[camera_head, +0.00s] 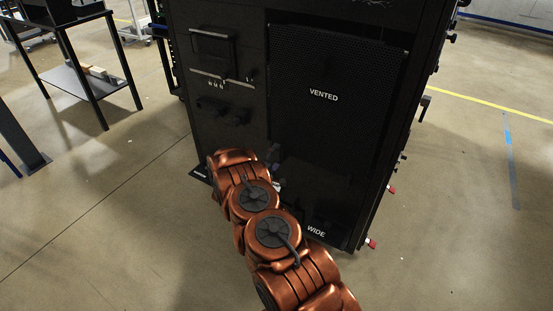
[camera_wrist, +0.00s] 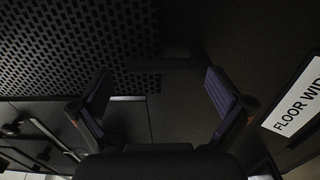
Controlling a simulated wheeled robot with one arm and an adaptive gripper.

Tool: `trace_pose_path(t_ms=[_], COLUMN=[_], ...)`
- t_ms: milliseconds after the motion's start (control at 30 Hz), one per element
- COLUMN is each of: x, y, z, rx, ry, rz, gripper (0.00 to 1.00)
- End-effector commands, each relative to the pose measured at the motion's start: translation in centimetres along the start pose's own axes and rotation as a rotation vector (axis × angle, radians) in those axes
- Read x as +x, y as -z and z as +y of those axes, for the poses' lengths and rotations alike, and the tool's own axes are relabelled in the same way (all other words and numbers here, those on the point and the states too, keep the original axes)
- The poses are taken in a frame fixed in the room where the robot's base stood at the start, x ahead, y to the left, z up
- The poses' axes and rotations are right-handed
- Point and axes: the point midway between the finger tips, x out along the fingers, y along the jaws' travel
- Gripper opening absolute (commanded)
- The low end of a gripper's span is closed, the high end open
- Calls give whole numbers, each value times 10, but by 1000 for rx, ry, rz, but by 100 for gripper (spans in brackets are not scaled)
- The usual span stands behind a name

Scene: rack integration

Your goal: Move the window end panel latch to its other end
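The black rack (camera_head: 260,100) stands in front of me. Its upper left face has a window-like frame (camera_head: 213,46) with a light-edged bar (camera_head: 222,78) below it. I cannot tell which part is the window end panel latch. In the wrist view my gripper (camera_wrist: 162,88) is open, its two fingers wide apart, with nothing visibly held. A dark bar-like shape (camera_wrist: 163,65) shows beyond the fingertips, too dim to identify. In the head view my copper arm reaches to the rack's lower front and mostly hides the gripper.
A perforated panel marked VENTED (camera_head: 335,95) fills the rack's right side, with a WIDE label (camera_head: 316,231) below. The wrist view shows a FLOOR WID... label (camera_wrist: 298,97) close on the right. A black table (camera_head: 80,75) stands at left. Floor on both sides is mostly clear.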

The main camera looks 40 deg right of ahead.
Motion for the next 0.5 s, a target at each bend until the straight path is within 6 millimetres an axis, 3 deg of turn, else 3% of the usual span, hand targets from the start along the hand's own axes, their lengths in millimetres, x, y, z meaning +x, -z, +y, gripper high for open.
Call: trace_pose_path(t_ms=[267, 500], x=[-8, -48], y=[1, 2], z=[-1, -2], rx=[-2, -3], ry=[2, 2], rz=[1, 5], gripper=[100, 100])
